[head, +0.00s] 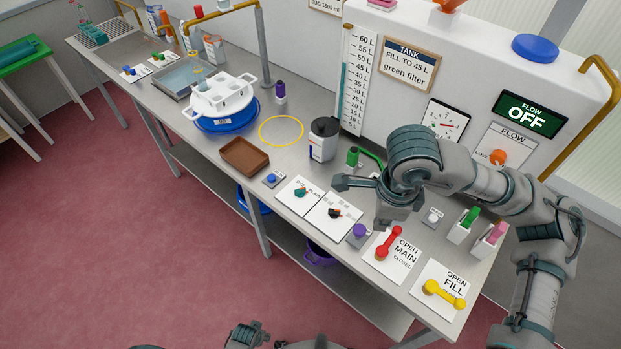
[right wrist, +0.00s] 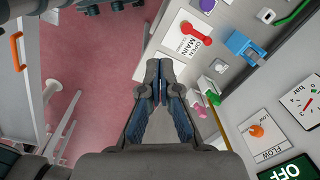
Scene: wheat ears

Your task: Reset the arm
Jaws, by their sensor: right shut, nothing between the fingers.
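My right arm comes in from the right in the head view and reaches over the right part of the workbench (head: 215,180). Its gripper (head: 342,183) is raised above the bench and points left, partly masked by its own wrist. In the right wrist view the two fingers (right wrist: 160,75) are together with nothing between them. They are apart from the red lever (head: 388,242), which also shows in the right wrist view (right wrist: 197,30).
A yellow lever (head: 444,293) lies at the bench's front right. The tank (head: 470,65) and flow panel (head: 502,151) stand behind my right arm. A black-lidded jug (head: 323,138), brown tray (head: 244,156) and blue basin (head: 226,120) are further left. Red floor is free in front.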

